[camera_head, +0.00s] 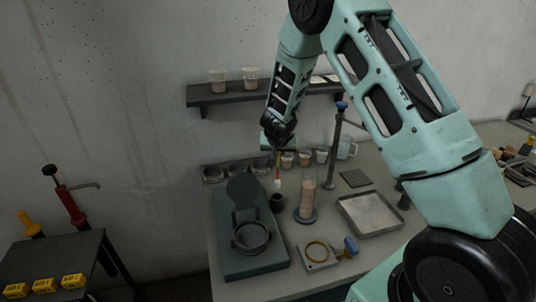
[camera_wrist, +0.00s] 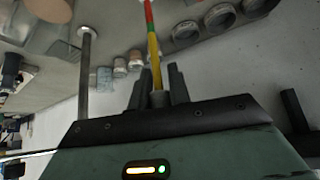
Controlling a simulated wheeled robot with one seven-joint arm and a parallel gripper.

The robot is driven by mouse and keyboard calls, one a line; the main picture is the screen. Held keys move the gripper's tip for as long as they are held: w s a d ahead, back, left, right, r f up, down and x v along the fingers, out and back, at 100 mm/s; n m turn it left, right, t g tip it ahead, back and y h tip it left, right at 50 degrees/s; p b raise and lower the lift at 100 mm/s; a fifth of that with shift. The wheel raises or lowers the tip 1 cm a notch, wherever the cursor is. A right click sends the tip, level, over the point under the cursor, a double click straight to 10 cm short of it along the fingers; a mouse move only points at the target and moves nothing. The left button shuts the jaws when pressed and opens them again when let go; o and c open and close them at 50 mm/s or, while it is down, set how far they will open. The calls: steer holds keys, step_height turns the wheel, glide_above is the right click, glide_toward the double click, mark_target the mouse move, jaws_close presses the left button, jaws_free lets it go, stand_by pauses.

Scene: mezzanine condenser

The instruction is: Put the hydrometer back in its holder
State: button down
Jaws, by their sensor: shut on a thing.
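The hydrometer (camera_head: 278,178) is a thin upright rod with a coloured stem and a pale, red-marked lower end. My gripper (camera_head: 278,149) is shut on its upper stem. In the wrist view the yellow, red and green stem (camera_wrist: 153,50) runs out from between the dark fingers (camera_wrist: 158,97). In the head view its lower end hangs just above a small black cup (camera_head: 277,203), which looks like the holder. I cannot tell whether the tip is directly over the opening. The cup is not clear in the wrist view.
A clear cylinder on a blue base (camera_head: 306,214) stands right of the cup. A teal stand with a round ring (camera_head: 250,262) is at left. A metal tray (camera_head: 371,213), a post (camera_head: 334,150) and several small jars (camera_head: 304,159) are nearby. A wall shelf (camera_head: 225,98) is above.

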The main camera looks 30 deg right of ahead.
mark_target(278, 159)
steer(key=shift+f+b, duration=2.25)
steer(key=shift+b, duration=0.2)
steer(key=shift+f+b, duration=1.7)
steer(key=shift+f, duration=0.55)
steer(key=c, duration=1.2)
jaws_free()
steer(key=shift+c, duration=0.2)
steer(key=p+v, duration=0.5)
steer(key=v, duration=1.2)
steer(key=shift+s+r, duration=0.15)
steer(key=shift+s, duration=0.05)
